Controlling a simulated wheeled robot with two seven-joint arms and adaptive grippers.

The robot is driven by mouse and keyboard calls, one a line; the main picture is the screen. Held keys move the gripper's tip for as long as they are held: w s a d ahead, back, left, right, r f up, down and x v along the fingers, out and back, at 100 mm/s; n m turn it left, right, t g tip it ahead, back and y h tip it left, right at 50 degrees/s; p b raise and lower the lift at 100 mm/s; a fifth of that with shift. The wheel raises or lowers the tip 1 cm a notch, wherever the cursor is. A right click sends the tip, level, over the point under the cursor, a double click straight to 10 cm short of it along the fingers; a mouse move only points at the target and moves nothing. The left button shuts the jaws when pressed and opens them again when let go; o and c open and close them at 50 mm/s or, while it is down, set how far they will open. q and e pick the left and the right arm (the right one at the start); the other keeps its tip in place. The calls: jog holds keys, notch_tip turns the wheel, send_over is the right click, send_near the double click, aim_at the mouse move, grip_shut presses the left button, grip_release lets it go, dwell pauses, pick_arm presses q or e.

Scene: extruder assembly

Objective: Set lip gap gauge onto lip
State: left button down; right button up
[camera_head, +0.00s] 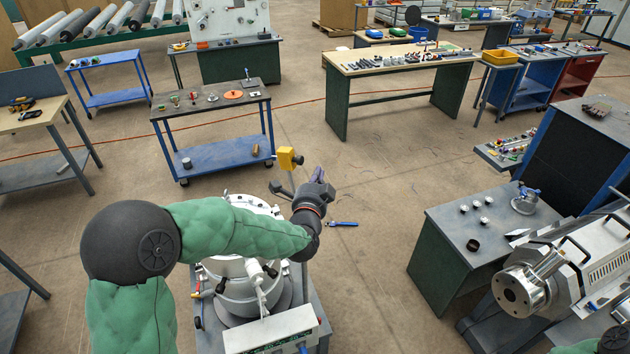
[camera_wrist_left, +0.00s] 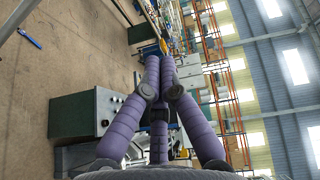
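My left gripper (camera_head: 319,178) is raised above the floor beyond the round silver die assembly (camera_head: 240,296). In the left wrist view its purple fingers (camera_wrist_left: 160,70) come together at the tips, and I see nothing held between them. The die's lip is not clearly visible, as my green-sleeved left arm crosses in front of it. I cannot pick out the lip gap gauge with certainty. My right gripper is out of view; only a bit of that arm shows at the lower right corner.
A dark-green cabinet (camera_head: 440,255) holds small white parts. A silver extruder barrel (camera_head: 522,290) stands at right. A blue tool (camera_head: 343,224) appears on the floor. A blue cart (camera_head: 215,154) and a wooden-topped bench (camera_head: 400,70) stand farther back.

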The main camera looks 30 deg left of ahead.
pick_arm(q)
jog(key=w+a+p, duration=0.2)
jog(key=w+a, duration=0.2)
jog(key=a, duration=0.1)
jog(key=shift+a+f, duration=0.25)
jog(key=shift+f, duration=0.2)
